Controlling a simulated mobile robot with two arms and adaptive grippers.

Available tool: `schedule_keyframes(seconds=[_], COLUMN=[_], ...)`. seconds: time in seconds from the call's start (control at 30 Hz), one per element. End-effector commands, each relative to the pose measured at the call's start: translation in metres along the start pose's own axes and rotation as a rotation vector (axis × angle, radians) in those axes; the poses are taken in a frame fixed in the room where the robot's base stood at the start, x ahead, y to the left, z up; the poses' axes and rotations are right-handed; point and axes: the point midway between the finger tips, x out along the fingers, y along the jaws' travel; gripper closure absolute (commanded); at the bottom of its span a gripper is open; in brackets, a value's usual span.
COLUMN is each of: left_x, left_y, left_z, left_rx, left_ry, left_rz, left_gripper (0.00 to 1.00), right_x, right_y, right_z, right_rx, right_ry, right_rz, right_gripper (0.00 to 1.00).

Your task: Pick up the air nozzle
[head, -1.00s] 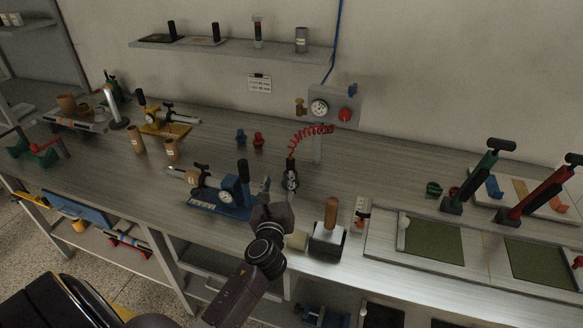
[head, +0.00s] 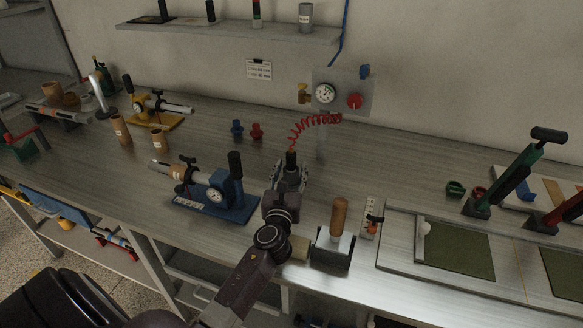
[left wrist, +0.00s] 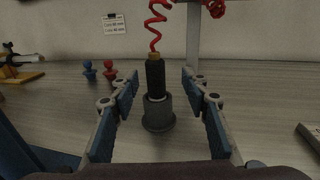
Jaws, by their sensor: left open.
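The air nozzle (left wrist: 155,78) is a black upright cylinder with a brass top, joined to a red coiled hose (left wrist: 157,25). It stands in a dark grey round holder (left wrist: 157,115) on the bench. In the head view the nozzle (head: 291,158) shows just beyond my left gripper (head: 290,176). In the left wrist view my left gripper (left wrist: 158,95) is open, with one blue-padded finger on each side of the nozzle and gaps between. The nozzle's lower end is hidden in the holder. My right gripper is out of view.
A blue device with a gauge (head: 217,194) stands left of my left arm. A wooden-handled block (head: 333,244) stands close on the right. A wall panel (head: 345,92) with gauge and red knob is behind. Blue and red small pieces (head: 256,131) stand at the back.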

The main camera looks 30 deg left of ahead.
Motion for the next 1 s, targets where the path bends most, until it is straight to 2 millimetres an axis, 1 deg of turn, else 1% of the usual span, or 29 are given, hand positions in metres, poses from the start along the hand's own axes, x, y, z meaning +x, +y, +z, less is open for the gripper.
schedule_keyframes(seconds=[0.03, 0.17, 0.33, 0.43, 0.57, 0.77, 1.0], left_x=[0.007, 0.019, 0.044, 0.056, 0.062, 0.062, 0.062], left_y=[0.0, 0.002, 0.008, 0.007, 0.007, 0.007, 0.007], left_z=[0.001, -0.001, -0.005, -0.005, -0.006, -0.005, -0.005], left_rx=[0.0, 0.0, -0.003, -0.002, -0.001, -0.001, -0.001], left_ry=[-0.001, 0.0, 0.0, 0.0, 0.001, 0.001, 0.001], left_rz=[0.0, 0.001, 0.001, -0.001, -0.001, -0.001, -0.001], left_gripper=[0.58, 0.58, 0.58, 0.58, 0.58, 0.58, 0.84], right_x=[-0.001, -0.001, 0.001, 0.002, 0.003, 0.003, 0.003], right_y=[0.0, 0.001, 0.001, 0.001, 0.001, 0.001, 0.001], right_z=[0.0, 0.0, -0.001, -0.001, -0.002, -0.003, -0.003], right_rx=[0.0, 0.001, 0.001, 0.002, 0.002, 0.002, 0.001], right_ry=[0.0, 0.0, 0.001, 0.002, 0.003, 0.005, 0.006], right_rz=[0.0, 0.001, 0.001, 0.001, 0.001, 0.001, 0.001], right_gripper=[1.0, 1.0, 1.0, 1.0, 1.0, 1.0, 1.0])
